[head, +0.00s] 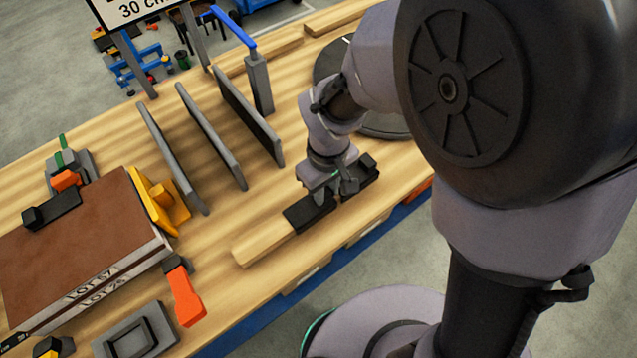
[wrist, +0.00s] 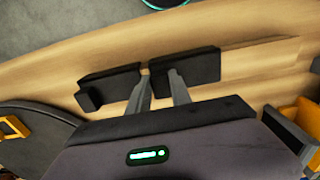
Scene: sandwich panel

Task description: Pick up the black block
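A black block (head: 309,211) lies at the end of a pale wooden strip near the bench's front edge. A second black piece (head: 364,171) with a small raised knob continues it on the right. In the wrist view the black parts lie end to end, left (wrist: 110,84) and right (wrist: 198,66), with a small brownish gap; I cannot tell if they are joined. My gripper (head: 334,188) points down over the place where they meet. Its two grey fingers (wrist: 158,80) stand apart, with black surface visible between them. Contact with the block cannot be made out.
Three upright grey plates (head: 210,136) stand behind on the bench. A blue-handled grey post (head: 259,85) and a dark round disc (head: 385,124) are close by. A brown-topped panel stack (head: 75,235) with clamps fills the left. Bare wood lies between.

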